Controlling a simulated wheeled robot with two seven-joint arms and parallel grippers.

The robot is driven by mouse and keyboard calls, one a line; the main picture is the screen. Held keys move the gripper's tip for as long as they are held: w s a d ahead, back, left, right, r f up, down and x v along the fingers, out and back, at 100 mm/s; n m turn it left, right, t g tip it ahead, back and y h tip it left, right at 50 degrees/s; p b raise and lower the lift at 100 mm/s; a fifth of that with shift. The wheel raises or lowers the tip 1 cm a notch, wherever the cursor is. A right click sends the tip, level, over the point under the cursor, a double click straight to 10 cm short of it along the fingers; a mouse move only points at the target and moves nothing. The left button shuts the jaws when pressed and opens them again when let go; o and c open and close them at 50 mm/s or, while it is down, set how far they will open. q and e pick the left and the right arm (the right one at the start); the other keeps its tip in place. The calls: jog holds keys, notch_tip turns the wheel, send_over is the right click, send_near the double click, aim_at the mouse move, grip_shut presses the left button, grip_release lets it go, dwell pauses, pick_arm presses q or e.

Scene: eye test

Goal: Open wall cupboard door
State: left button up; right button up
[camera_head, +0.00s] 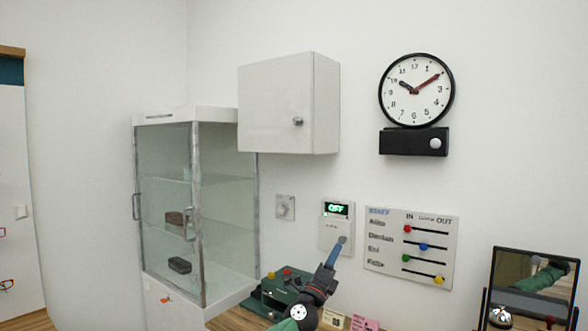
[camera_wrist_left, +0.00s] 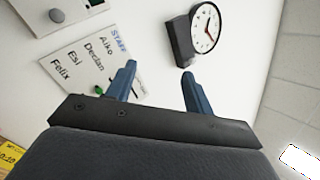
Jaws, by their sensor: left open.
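The white wall cupboard (camera_head: 275,95) hangs on the wall in the head view, left of the clock. Its door looks shut, and a small metal knob (camera_head: 298,121) sits near the door's lower right corner. My left gripper (camera_head: 338,250) is below and to the right of the cupboard, in front of the wall and apart from the knob. In the left wrist view its two blue fingers (camera_wrist_left: 159,72) are spread with nothing between them. The cupboard does not show in the left wrist view. My right gripper is not seen.
A glass cabinet (camera_head: 165,185) stands left of and below the cupboard. A panel reading OFF (camera_head: 337,228) and a staff board (camera_head: 411,248) are on the wall near my left gripper. A clock (camera_head: 416,90) hangs right, above a black box (camera_head: 413,142). A dark-framed mirror (camera_head: 530,300) stands lower right.

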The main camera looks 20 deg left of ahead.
pick_arm(q)
jog(key=w+a+r+m+g+h, duration=0.1)
jog(key=w+r+m+g+h, duration=0.15)
jog(key=r+m, duration=0.4)
jog(key=w+a+r+m+g+h+p, duration=0.1)
jog(key=w+r+m+g+h, duration=0.1)
jog(key=w+r+m, duration=0.4)
jog(key=w+a+r+m+g+h, duration=0.15)
jog(key=r+m, duration=0.25)
jog(key=r, duration=0.4)
jog(key=m+y+p, duration=0.3)
jog(key=y+p, duration=0.2)
jog(key=y, duration=0.3)
send_near(295, 121)
jog(key=x, duration=0.8)
jog(key=shift+w+d+r, duration=0.1)
jog(key=shift+w+r, duration=0.05)
jog(key=shift+r, duration=0.05)
jog(key=shift+w+d+f, duration=0.15)
jog(key=shift+w, duration=0.35)
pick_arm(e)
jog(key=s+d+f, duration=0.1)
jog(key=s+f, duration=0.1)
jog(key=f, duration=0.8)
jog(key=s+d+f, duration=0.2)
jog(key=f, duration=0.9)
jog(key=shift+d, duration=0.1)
